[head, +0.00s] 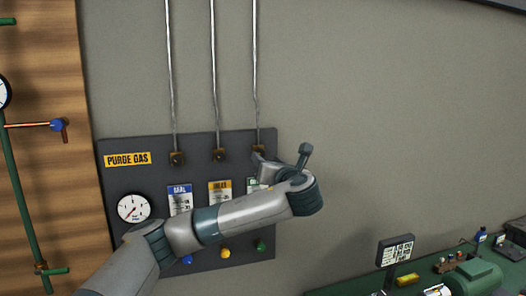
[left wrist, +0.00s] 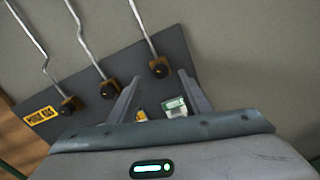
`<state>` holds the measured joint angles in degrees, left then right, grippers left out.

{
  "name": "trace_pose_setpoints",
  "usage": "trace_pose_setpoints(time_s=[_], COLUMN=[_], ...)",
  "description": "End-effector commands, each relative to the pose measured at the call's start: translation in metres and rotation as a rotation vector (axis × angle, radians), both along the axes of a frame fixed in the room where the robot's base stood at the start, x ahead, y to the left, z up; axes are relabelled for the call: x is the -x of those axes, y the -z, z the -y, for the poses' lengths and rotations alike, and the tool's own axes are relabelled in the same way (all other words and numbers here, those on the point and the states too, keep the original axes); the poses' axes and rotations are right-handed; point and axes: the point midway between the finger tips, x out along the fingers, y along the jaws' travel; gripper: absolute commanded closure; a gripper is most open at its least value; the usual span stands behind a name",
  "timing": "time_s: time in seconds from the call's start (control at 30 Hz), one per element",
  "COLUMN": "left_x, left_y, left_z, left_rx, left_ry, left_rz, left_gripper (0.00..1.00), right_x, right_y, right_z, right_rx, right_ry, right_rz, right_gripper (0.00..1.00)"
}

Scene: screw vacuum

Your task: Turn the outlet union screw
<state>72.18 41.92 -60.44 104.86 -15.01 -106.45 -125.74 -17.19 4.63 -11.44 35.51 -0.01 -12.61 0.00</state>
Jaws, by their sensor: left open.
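Three brass union fittings sit in a row on a dark panel, each under a metal pipe: left (head: 177,158), middle (head: 219,155) and right (head: 259,149). I cannot tell from any label which is the outlet union screw. My left gripper (head: 262,162) is just below the right fitting in the head view, partly hidden by my wrist. In the left wrist view, its two fingers (left wrist: 160,76) are apart and empty, with the right fitting (left wrist: 158,69) showing between and just beyond their tips. Contact is not visible. My right gripper is not in view.
The dark panel (head: 150,184) carries a PURGE GAS label (head: 127,159), a gauge (head: 133,208), tags and coloured knobs. Wood with green piping stands at left. A green bench (head: 340,288) with equipment is at lower right. The wall right of the panel is bare.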

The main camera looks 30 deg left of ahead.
Motion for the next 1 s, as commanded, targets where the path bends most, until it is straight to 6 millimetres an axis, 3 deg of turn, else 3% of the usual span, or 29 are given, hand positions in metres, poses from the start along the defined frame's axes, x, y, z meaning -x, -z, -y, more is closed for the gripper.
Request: trace_pose_setpoints(time_s=[0.03, 0.3, 0.73, 0.77, 0.93, 1.0], left_x=[-0.006, -0.027, -0.032, -0.032, -0.032, -0.032], left_y=[-0.004, -0.002, 0.000, 0.000, 0.000, 0.000], left_z=[-0.007, -0.032, -0.037, -0.037, -0.037, -0.037], left_rx=[0.000, -0.001, 0.000, 0.000, 0.000, 0.000], left_ry=[-0.002, -0.001, 0.001, 0.001, 0.001, 0.001], left_rz=[-0.002, -0.002, 0.000, 0.000, 0.000, 0.000], left_gripper=[0.56, 0.56, 0.56, 0.58, 0.97, 0.97], right_x=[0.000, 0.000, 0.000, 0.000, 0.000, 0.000], right_y=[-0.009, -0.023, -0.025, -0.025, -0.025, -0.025], right_z=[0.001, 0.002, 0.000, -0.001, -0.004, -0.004], right_rx=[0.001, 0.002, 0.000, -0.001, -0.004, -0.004], right_ry=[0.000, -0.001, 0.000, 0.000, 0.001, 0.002], right_rz=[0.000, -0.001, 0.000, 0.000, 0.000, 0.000], right_gripper=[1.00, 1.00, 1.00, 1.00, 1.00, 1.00])
